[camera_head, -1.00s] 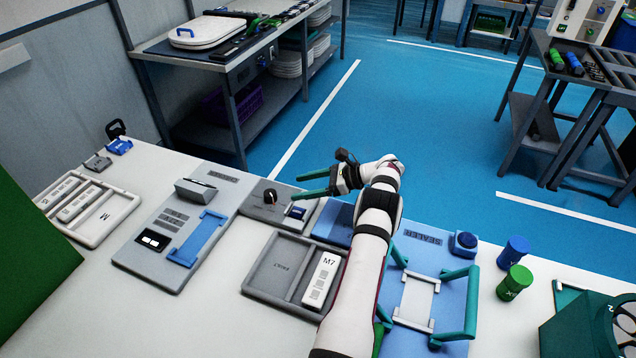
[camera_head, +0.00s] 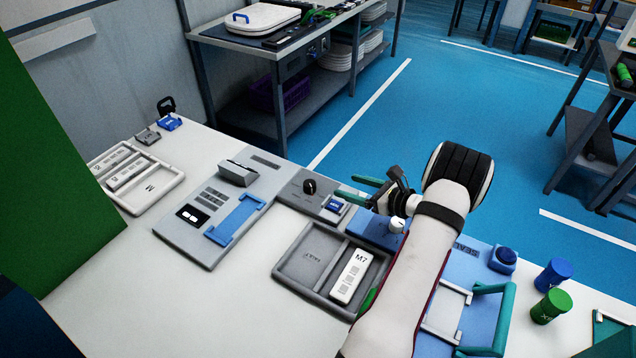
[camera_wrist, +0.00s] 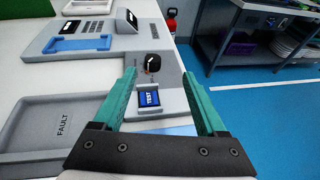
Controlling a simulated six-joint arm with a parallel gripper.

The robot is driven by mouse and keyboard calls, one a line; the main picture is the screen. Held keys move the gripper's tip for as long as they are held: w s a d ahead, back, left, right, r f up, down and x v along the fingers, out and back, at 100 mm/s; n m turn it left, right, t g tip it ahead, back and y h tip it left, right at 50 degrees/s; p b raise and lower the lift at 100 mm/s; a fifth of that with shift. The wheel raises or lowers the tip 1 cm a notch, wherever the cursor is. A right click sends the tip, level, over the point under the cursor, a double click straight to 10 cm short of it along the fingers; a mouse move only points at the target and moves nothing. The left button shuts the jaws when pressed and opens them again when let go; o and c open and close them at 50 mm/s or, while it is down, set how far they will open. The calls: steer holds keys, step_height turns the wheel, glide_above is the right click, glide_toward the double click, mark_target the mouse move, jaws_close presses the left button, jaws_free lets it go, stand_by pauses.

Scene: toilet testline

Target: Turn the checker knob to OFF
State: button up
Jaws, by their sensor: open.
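The checker's black knob (camera_head: 309,187) stands on a grey panel (camera_head: 290,200), beside a blue TEST button (camera_head: 334,205). In the wrist view the knob (camera_wrist: 152,62) carries a light pointer mark, and the TEST button (camera_wrist: 149,98) sits nearer to me. I cannot read any OFF marking. My gripper (camera_head: 360,188) has green fingers and is to the right of the knob, apart from it. In the wrist view my gripper (camera_wrist: 160,82) is open and empty, with the knob ahead, roughly between the fingertip directions.
Left of the knob lies a grey panel with a blue bracket (camera_head: 235,218). A blue station (camera_head: 470,290) with green handles stands to the right, near blue (camera_head: 551,275) and green cylinders (camera_head: 551,306).

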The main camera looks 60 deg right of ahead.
mark_target(313, 185)
steer(key=shift+m+g+h, duration=0.5)
steer(key=shift+m, duration=0.2)
steer(key=a+x, duration=0.1)
steer(key=x, duration=0.4)
steer(key=f+x, duration=0.1)
steer(key=x, duration=0.3)
steer(key=a+x, duration=0.1)
steer(key=x, duration=0.4)
steer(key=shift+w+a+f, duration=0.25)
steer(key=shift+w+f, duration=0.1)
steer(key=shift+w, duration=0.1)
jaws_close()
